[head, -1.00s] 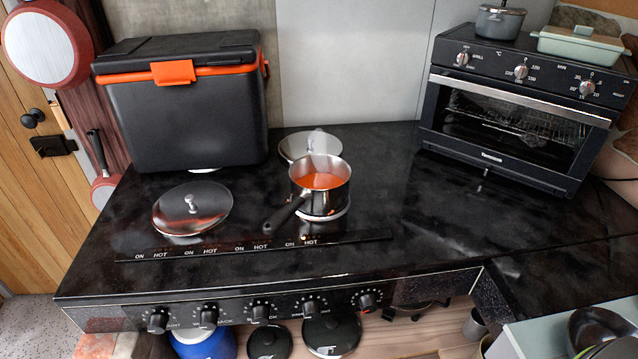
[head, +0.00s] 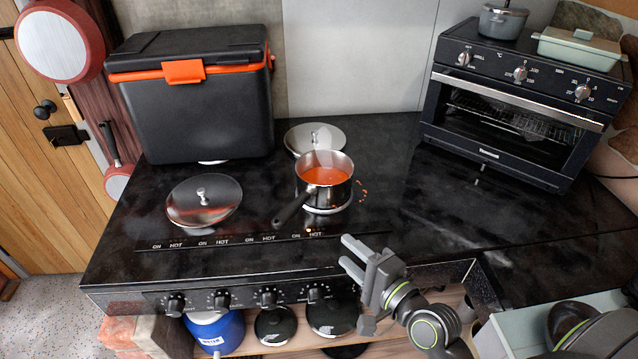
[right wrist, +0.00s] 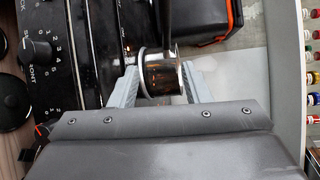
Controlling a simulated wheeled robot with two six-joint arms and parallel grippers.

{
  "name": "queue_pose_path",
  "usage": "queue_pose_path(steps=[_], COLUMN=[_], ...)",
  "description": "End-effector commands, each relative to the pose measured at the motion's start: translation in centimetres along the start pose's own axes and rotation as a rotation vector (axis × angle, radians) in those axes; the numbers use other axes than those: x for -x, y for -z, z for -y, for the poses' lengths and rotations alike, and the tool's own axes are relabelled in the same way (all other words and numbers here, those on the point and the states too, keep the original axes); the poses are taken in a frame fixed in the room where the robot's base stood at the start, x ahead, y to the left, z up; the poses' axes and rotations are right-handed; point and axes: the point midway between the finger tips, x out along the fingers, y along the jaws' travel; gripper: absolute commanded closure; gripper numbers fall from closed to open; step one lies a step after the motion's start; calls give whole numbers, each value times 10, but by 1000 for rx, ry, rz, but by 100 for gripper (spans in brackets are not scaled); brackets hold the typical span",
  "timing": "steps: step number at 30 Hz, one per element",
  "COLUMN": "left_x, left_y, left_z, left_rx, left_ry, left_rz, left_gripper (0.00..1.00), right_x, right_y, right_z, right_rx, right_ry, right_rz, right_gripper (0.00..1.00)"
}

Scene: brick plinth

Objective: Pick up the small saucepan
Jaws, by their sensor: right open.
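The small saucepan (head: 340,192) is shiny steel, with orange-red soup (head: 322,175) in it. It stands upright on the black cooktop, its black handle (head: 292,208) pointing toward the front left. My right gripper (head: 350,256) is open and empty at the cooktop's front edge, to the front right of the saucepan and apart from it. In the right wrist view the saucepan (right wrist: 162,76) shows beyond and between the two spread fingers (right wrist: 157,90). My left gripper is not in view.
A steel lid (head: 204,205) lies on the cooktop left of the saucepan. Another round plate (head: 300,138) is behind it. A black cooler (head: 195,115) stands at the back left and an oven (head: 510,120) at the back right.

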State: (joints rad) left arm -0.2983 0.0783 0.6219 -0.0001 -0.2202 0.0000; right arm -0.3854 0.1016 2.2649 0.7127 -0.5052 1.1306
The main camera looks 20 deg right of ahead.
Motion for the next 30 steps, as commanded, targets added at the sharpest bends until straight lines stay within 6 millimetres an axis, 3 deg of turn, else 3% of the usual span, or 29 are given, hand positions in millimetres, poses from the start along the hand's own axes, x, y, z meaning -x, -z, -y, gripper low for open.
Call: queue_pose_path(steps=[5,18,30], left_x=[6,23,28], left_y=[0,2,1], left_z=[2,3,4], left_rx=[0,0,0], left_ry=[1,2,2], left_rz=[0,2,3], left_gripper=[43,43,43], right_x=[-17,-102,-132], right_y=[-1,-1,0], right_z=[12,14,13], right_rx=[-47,-42,-40], right_ry=[35,31,29], right_rz=[2,3,2], right_gripper=[57,57,57])
